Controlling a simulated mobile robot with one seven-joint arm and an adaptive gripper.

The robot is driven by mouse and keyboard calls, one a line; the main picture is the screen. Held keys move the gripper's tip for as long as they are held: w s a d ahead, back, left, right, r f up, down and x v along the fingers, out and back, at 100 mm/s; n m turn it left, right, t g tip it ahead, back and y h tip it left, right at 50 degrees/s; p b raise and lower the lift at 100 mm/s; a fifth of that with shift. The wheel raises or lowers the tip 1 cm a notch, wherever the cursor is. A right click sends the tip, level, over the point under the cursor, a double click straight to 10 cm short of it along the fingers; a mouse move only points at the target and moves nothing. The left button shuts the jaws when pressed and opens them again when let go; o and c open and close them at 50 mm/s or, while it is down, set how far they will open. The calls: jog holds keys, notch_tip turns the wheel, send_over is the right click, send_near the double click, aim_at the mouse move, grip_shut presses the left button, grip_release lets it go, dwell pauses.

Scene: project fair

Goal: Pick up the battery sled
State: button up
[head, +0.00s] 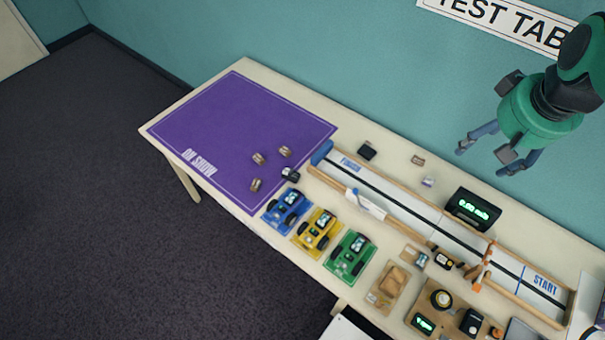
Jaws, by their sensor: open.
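My gripper (482,153) is open and empty, high at the upper right, with its fingers apart in front of the teal wall. No piece is clearly recognisable as the battery sled at this size. Small candidates are a dark piece (290,174) at the mat's right edge, a black block (367,150) behind the track's finish end, and a black piece with a yellow mark (445,259) in front of the track. My gripper is apart from all of them.
A track (410,215) runs along the table. Blue (287,208), yellow (317,232) and green (350,255) cars stand before it. The purple mat (235,110) holds several small brownish pieces and has free room. A display (472,208) stands behind the track.

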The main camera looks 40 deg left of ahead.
jog(key=w+a+f+n+g, duration=0.1)
jog(key=w+a+f+n, duration=0.15)
jog(key=a, duration=0.35)
jog(key=w+a+f+n, duration=0.1)
jog(key=w+a+f, duration=0.2)
jog(key=a, duration=0.3)
jog(key=n+g+h+p, duration=0.1)
jog(key=n+g+p, duration=0.15)
jog(key=n, duration=0.75)
send_over(292, 169)
notch_tip(292, 169, down, 33)
jog(key=shift+s+f+m, duration=0.1)
jog(key=shift+s+m, duration=0.05)
jog(key=shift+m, duration=0.1)
jog(key=shift+f, duration=4.35)
jog(key=shift+a+f+b, duration=0.1)
jog(key=shift+f+b, duration=0.25)
jog(key=shift+f, duration=2.25)
